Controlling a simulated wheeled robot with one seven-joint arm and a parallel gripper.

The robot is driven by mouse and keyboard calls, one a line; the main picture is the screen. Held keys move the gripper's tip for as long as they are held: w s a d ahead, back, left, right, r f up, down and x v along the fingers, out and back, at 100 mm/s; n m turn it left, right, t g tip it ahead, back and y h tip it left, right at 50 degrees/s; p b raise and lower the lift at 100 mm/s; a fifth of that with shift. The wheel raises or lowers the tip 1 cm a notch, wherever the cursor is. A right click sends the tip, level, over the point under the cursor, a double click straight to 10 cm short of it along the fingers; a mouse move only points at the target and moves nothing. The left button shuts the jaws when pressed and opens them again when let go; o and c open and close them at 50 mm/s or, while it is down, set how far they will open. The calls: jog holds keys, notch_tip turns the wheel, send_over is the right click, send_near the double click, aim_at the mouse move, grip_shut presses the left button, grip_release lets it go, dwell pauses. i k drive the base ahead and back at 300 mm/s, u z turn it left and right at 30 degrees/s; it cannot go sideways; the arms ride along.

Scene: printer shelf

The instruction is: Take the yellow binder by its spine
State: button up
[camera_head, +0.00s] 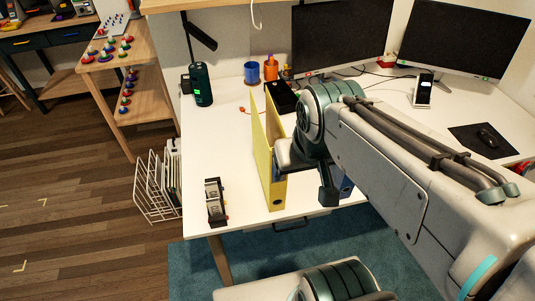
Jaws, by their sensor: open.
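The yellow binder (262,150) stands upright on the white desk (225,135), left of my arm. Its narrow spine with a round hole low down faces the front edge of the desk. My gripper (308,170) is just right of the binder, near its upper front part. One dark finger overlaps the binder's right edge in the picture; I cannot tell whether it touches. Another dark part hangs lower to the right. The jaws are open, and the gripper's inner side is mostly hidden by my own arm.
A blue item (346,187) shows partly behind my gripper. A small black device (215,202) lies left of the binder near the desk edge. A dark green bottle (201,84), blue cup (251,72) and orange cup (271,68) stand behind. Monitors (338,35) are at the back.

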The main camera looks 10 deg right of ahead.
aim_at(275, 193)
jog(key=u, duration=3.05)
jog(key=k, duration=1.1)
jog(key=z, duration=0.8)
